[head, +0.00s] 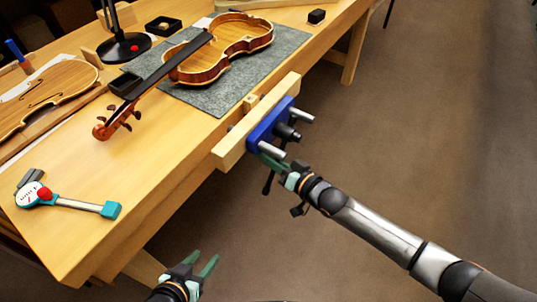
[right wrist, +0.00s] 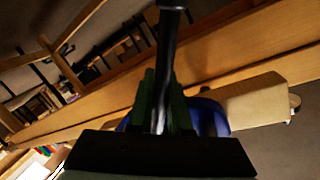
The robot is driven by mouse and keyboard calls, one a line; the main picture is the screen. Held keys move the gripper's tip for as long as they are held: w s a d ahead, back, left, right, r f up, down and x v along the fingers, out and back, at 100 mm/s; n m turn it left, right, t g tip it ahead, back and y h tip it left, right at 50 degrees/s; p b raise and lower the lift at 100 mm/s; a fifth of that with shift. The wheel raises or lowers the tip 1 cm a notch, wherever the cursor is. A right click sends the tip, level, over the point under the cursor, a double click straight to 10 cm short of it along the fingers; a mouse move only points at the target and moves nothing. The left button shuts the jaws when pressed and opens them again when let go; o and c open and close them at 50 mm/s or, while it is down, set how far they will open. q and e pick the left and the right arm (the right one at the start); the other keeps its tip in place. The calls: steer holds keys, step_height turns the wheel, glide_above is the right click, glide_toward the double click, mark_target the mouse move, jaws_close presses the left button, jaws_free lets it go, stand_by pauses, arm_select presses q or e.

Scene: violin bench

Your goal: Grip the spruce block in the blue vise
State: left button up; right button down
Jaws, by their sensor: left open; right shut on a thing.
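The blue vise (head: 262,130) is mounted at the bench's front edge, with a long pale wooden jaw (head: 232,151). A small pale block (head: 249,102), apparently the spruce block, shows between this jaw and the bench edge; whether the jaw touches it cannot be told. My right gripper (head: 273,164) is at the front of the vise, shut on its dark handle bar (head: 267,186). In the right wrist view the green fingers (right wrist: 161,105) close around a dark, shiny bar (right wrist: 169,45), with the blue vise behind. My left gripper (head: 204,262) is open and empty, low in front of the bench.
A violin (head: 225,50) without its top lies on a grey mat (head: 206,96), its scroll towards the front. A teal-and-white gauge (head: 75,203) lies at the near left. A lamp base (head: 124,47) and a violin plate (head: 45,92) are further back. The floor right is clear.

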steer(key=shift+s+d+f, duration=0.1)
steer(key=shift+f, duration=0.05)
steer(key=c, duration=1.1)
jaws_free()
steer(key=shift+o, duration=1.3)
steer(key=p+v, duration=0.3)
steer(key=v, duration=0.9)
steer(key=shift+s, duration=0.2)
steer(key=shift+d, duration=0.15)
